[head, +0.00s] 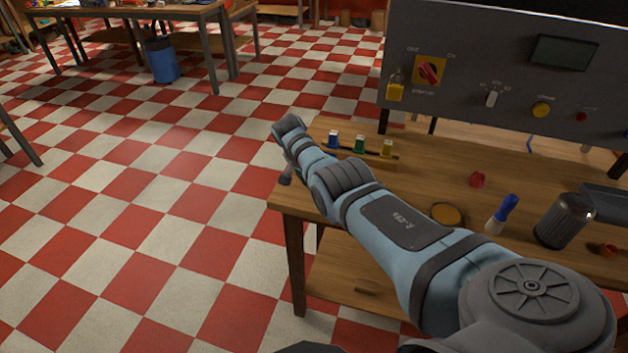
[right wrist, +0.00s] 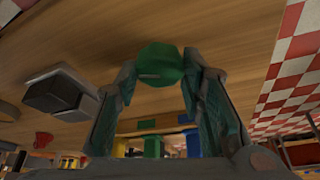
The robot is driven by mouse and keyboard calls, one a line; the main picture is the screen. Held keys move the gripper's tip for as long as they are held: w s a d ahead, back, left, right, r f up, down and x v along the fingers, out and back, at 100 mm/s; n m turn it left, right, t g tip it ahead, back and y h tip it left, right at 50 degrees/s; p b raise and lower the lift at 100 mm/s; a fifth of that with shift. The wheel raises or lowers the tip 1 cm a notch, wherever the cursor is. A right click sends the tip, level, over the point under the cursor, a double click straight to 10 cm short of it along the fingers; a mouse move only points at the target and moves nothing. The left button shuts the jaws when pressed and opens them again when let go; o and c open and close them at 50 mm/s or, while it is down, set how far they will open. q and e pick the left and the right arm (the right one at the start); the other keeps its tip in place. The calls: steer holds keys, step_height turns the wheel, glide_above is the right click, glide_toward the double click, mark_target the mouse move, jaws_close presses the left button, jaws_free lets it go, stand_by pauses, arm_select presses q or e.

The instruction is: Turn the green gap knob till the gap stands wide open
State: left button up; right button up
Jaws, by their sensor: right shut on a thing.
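The green gap knob (right wrist: 160,62) shows in the right wrist view as a round green piece with a short pale mark near its lower edge. My right gripper (right wrist: 160,72) is shut on it, one finger at each side. In the head view my right arm reaches across the workbench to its left end, and the arm hides most of the gripper and the knob there. How wide the gap stands cannot be seen in either view. My left gripper is in neither view.
On the workbench (head: 465,165) stand blue (head: 333,139), green (head: 359,144) and yellow (head: 387,148) pieces in a row, a blue-handled tool (head: 503,213) and a dark canister (head: 564,221). A grey control panel (head: 480,60) rises behind. Open checkered floor lies left.

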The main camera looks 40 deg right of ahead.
steer(key=o, duration=1.1)
steer(key=shift+o, duration=0.2)
steer(key=shift+r, duration=0.1)
steer(key=v, duration=1.1)
steer(key=shift+r, duration=0.35)
steer(key=shift+a, duration=0.15)
